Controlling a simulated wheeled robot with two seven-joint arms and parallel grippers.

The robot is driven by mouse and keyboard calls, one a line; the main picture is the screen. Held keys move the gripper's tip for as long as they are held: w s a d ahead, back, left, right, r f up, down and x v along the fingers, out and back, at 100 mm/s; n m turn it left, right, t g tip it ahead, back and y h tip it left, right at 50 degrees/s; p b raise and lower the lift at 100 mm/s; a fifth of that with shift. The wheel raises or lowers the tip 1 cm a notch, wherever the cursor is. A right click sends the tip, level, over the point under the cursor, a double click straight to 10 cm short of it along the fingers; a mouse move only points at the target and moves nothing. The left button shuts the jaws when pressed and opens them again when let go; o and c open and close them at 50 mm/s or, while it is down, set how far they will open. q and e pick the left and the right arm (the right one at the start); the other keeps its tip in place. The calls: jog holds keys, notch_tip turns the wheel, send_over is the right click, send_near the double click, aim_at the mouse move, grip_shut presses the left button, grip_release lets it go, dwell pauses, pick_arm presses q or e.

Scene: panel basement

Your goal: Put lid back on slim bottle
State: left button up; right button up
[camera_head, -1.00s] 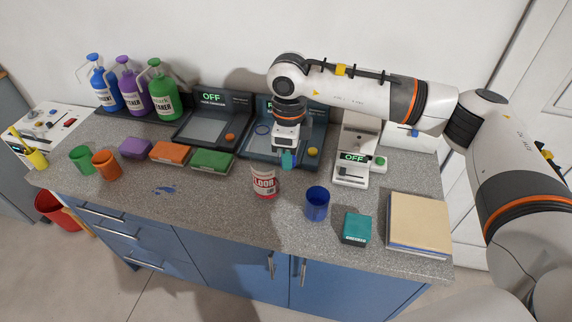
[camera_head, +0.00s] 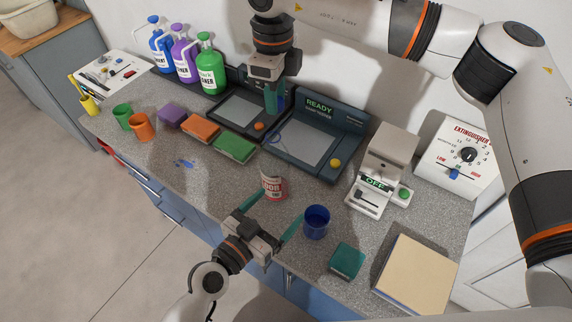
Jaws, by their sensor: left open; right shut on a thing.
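A red and white container (camera_head: 274,187) with a large printed label stands on the counter; whether it is the slim bottle is unclear. My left gripper (camera_head: 282,203) is open just in front of it, with one teal finger close to its left side and the other towards the blue cup. My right gripper (camera_head: 275,104) is raised above the left dark panel unit, apart from the container. It is shut on a small blue thing (camera_head: 282,102), mostly hidden by the teal fingers; I cannot tell whether it is the lid.
A blue cup (camera_head: 316,222), a teal box (camera_head: 347,261) and a tan board (camera_head: 418,272) lie to the right. Behind are a READY panel (camera_head: 312,145) and a white OFF device (camera_head: 381,170). Handled bottles (camera_head: 211,68), sponge-like blocks (camera_head: 200,130) and cups (camera_head: 140,127) are left.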

aim_at(277, 159)
jog(key=shift+s+a+r, duration=0.15)
jog(key=shift+a+r, duration=0.05)
jog(key=shift+a, duration=0.5)
pick_arm(q)
jog(key=w+a+n+t+y, duration=0.1)
jog(key=w+a+f+n+t+y, duration=0.1)
jog(key=y, duration=0.1)
jog(key=w+a+n+t+y, duration=0.1)
jog(key=w+t, duration=0.1)
jog(key=shift+f+n+y, duration=0.3)
jog(key=shift+f, duration=0.1)
pick_arm(e)
jog(key=shift+d, duration=0.35)
pick_arm(q)
jog(key=shift+a, duration=0.15)
pick_arm(e)
jog(key=shift+a, duration=0.15)
pick_arm(q)
jog(key=x, duration=1.2)
jog(key=shift+r, duration=0.1)
